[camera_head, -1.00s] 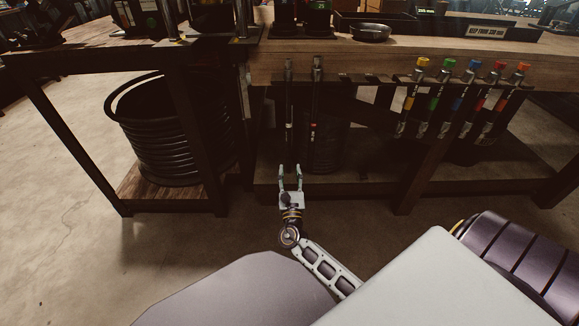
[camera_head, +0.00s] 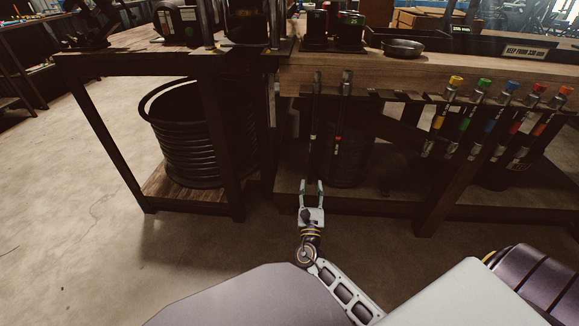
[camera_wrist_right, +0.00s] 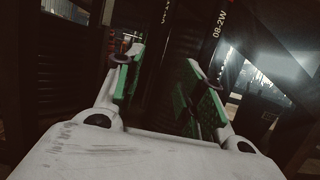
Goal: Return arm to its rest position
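My right gripper (camera_head: 311,186) is in the lower middle of the head view, in front of the workbench and below its top. Its two fingers point away from me and stand apart with nothing between them. In the right wrist view the gripper (camera_wrist_right: 162,85) also shows open and empty, with green pads on its fingers. My left gripper does not show in either view.
A wooden workbench (camera_head: 420,72) stands ahead, with several colour-tipped hoses (camera_head: 485,115) hanging from its front rack. Two dark hoses hang above my gripper. A black hose coil (camera_head: 188,140) sits on a low shelf at left. The floor (camera_head: 75,200) at left is clear.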

